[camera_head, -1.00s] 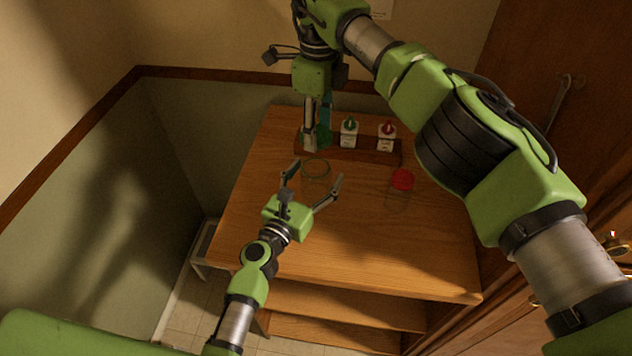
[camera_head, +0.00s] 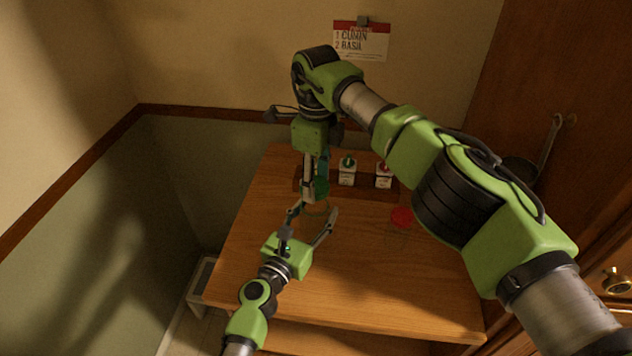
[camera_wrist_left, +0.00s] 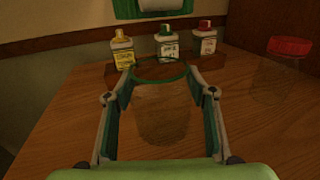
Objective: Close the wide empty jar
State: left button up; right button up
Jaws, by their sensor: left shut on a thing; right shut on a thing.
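The wide empty jar (camera_wrist_left: 162,112) is clear glass with a green rim and stands upright on the wooden counter. It also shows in the head view (camera_head: 316,215). My left gripper (camera_head: 312,214) is shut on the jar, one finger on each side, as the left wrist view shows. My right gripper (camera_head: 308,198) points down just behind and above the jar in the head view. It is shut on a green lid-like piece (camera_head: 322,188), partly hidden by its finger. The green piece shows above the jar, apart from it, at the left wrist view's top edge (camera_wrist_left: 125,9).
A clear jar with a red lid (camera_wrist_left: 290,48) stands to the right. Small bottles with yellow (camera_wrist_left: 122,50), green (camera_wrist_left: 167,43) and red (camera_wrist_left: 205,40) caps stand in a wooden rack at the back. A card (camera_head: 361,42) hangs on the wall. The front right counter is clear.

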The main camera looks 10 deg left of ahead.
aim_at(315, 216)
jog(key=shift+f, duration=0.7)
jog(key=shift+f, duration=0.1)
jog(key=shift+f, duration=0.8)
jog(key=shift+f, duration=0.55)
